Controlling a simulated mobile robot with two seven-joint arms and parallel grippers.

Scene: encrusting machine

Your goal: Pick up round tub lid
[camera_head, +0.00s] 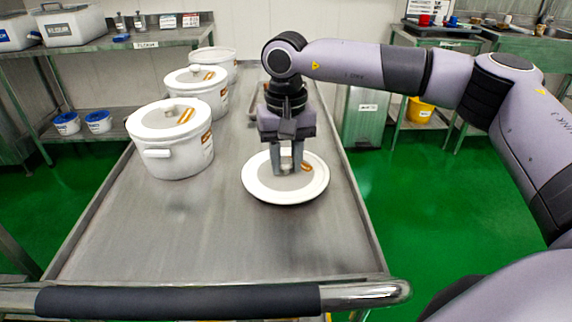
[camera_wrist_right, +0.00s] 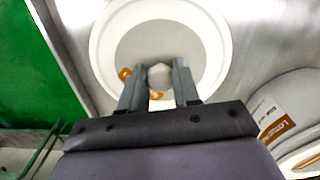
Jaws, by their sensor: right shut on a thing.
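The round tub lid (camera_head: 259,187) is a white disc with a grey centre, a small knob and an orange mark. In the head view it is at the right side of the steel cart top; I cannot tell whether it touches the surface. My right gripper (camera_head: 287,172) points down over its middle, shut on the knob. In the right wrist view the lid (camera_wrist_right: 215,45) lies beyond the fingers, and the right gripper (camera_wrist_right: 159,78) has one finger on each side of the pale knob (camera_wrist_right: 160,76). My left gripper is not in view.
Several white tubs with lids stand along the cart's left side, the nearest tub (camera_head: 178,158) left of the lid. The steel cart top (camera_head: 200,235) is bare in front. A padded handle bar (camera_head: 180,300) crosses the near edge. A grey bin (camera_head: 366,118) stands beyond the cart's right side.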

